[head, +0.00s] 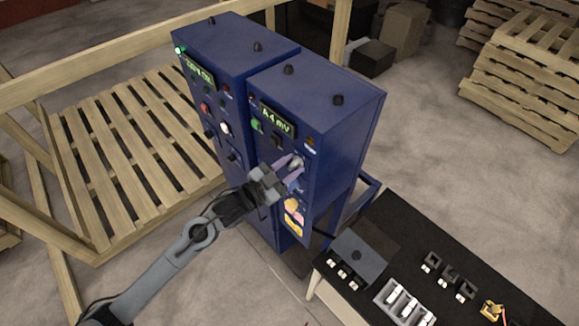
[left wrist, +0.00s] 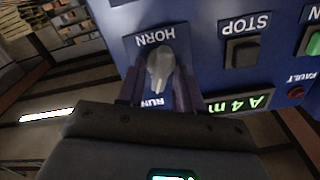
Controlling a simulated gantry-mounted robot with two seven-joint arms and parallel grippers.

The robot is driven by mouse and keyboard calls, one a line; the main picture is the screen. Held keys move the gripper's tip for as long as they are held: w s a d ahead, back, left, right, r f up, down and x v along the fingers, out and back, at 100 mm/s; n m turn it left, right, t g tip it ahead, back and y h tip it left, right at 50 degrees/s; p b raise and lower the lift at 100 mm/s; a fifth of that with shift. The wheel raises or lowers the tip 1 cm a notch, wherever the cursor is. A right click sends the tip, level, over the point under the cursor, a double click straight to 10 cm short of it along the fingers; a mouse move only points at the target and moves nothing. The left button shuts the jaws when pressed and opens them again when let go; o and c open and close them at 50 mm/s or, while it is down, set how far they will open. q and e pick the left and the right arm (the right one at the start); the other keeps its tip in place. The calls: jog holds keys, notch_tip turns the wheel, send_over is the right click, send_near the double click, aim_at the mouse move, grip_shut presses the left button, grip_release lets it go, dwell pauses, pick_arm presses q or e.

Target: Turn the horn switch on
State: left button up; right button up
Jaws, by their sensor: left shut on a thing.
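The horn switch (left wrist: 160,68) is a grey rotary knob on a blue panel, between the upside-down labels HORN and RUN in the left wrist view. Its grip runs roughly along the line between the labels, tilted slightly. In the head view, the knob (head: 297,163) shows at the fingertips, on the front of the right-hand blue cabinet (head: 322,90). My left gripper (head: 289,170) is shut on the knob, with one purple finger on each side; both fingers also show in the left wrist view (left wrist: 159,88). My right gripper is in neither view.
A black STOP button (left wrist: 242,52) and a lit display (left wrist: 238,102) sit beside the knob. A second blue cabinet (head: 235,45) stands to the left. A black table (head: 400,245) with small parts is at lower right. A wooden pallet (head: 140,150) lies at left.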

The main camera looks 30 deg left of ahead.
pick_arm(q)
jog(key=shift+m, duration=0.5)
jog(key=o, duration=0.7)
jog(key=shift+s, duration=0.1)
jog(key=shift+s+a+b, duration=0.15)
jog(key=shift+s+b, duration=0.15)
jog(key=shift+s, duration=0.2)
jog(key=shift+b+v, duration=0.9)
jog(key=shift+v, duration=3.9)
